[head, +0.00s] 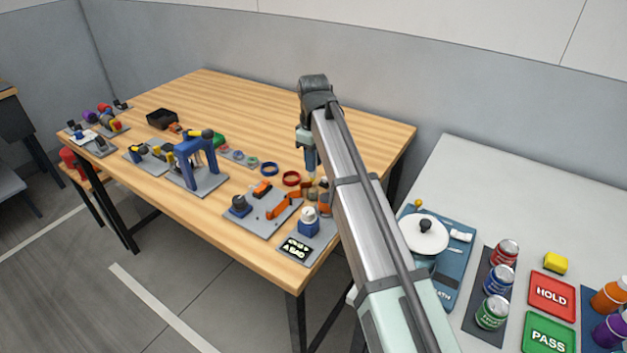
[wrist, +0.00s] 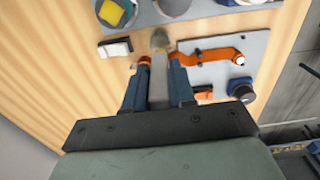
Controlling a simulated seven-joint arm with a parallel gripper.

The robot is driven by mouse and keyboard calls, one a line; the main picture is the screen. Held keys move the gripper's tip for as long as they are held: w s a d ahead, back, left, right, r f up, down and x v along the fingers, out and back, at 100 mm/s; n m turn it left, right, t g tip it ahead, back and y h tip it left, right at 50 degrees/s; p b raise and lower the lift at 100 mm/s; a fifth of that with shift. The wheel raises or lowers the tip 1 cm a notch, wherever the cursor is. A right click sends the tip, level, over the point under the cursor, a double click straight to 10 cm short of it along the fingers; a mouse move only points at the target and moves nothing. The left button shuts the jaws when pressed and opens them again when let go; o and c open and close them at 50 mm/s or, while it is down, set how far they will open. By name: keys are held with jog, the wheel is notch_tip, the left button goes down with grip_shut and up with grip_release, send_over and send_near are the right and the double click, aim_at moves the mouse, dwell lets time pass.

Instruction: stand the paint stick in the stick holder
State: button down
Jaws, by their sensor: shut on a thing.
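My gripper (wrist: 159,72) is shut on a pale grey stick with a darker rounded end, which I take for the paint stick (wrist: 159,82); it lies between the two blue fingers in the wrist view. In the head view my gripper (head: 311,172) hangs over the right end of the wooden table, and the stick is too small to make out there. I cannot tell for sure which thing is the stick holder. A grey plate (wrist: 272,42) with an orange arm (wrist: 222,55) lies just right of the stick's end in the wrist view.
The wooden table (head: 235,105) carries a blue arch (head: 197,158), red ring (head: 291,178), blue ring (head: 269,169) and black tray (head: 161,119). A blue block with a white top (head: 308,220) stands near the front corner. The table's back is clear. A grey table (head: 470,165) holds several cans.

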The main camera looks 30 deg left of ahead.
aim_at(313, 177)
jog(key=shift+f, duration=3.05)
jog(key=shift+f, duration=0.1)
jog(key=c, duration=0.9)
grip_release()
jog(key=shift+c, duration=0.2)
notch_tip(313, 177, up, 12)
jog(key=shift+r, duration=0.1)
jog(key=shift+w+d, duration=0.1)
